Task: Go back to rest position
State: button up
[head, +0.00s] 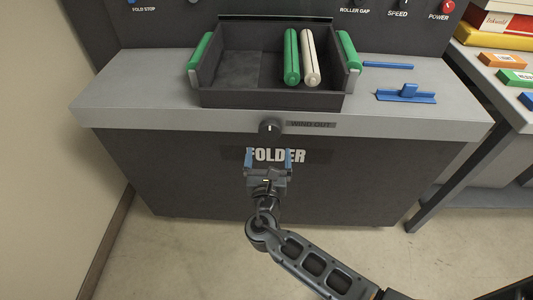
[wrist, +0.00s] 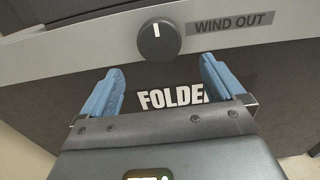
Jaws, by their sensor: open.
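My gripper (head: 268,158) is open and empty. Its two blue fingers stand apart in front of the dark front panel of the folder machine (head: 180,180), over the word FOLDER. In the wrist view, the blue fingers of my gripper (wrist: 163,90) frame the FOLDER lettering. The WIND OUT knob (head: 270,128) is just above the fingertips; it also shows in the wrist view (wrist: 159,41), beyond the fingers, with its white mark pointing roughly upward. No contact between fingers and knob is visible.
A dark tray (head: 230,97) with green handles on the grey worktop (head: 130,100) holds a green roller (head: 291,58) and a white roller (head: 310,58). Blue pieces (head: 406,94) lie to its right. A side table with coloured boxes stands at right, a wall at left.

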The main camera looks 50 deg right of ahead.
dwell(0.3)
jog(key=s+a+f+m+y, duration=0.3)
jog(key=s+a+m+y, duration=0.2)
jog(key=s, duration=0.5)
jog(key=s+a+f+m+y, duration=0.2)
jog(key=s+a+m+y, duration=0.3)
jog(key=s, duration=0.5)
jog(key=s+a+r+m+t+y, duration=0.2)
jog(key=s+a+r+m, duration=0.1)
jog(key=s+r+m, duration=0.3)
jog(key=s+a+r+m+t+y, duration=0.2)
jog(key=s+r+m, duration=0.4)
jog(key=r, duration=0.9)
jog(key=a+m, duration=0.1)
jog(key=m, duration=0.2)
jog(key=shift+m, duration=0.4)
jog(key=shift+c, duration=0.3)
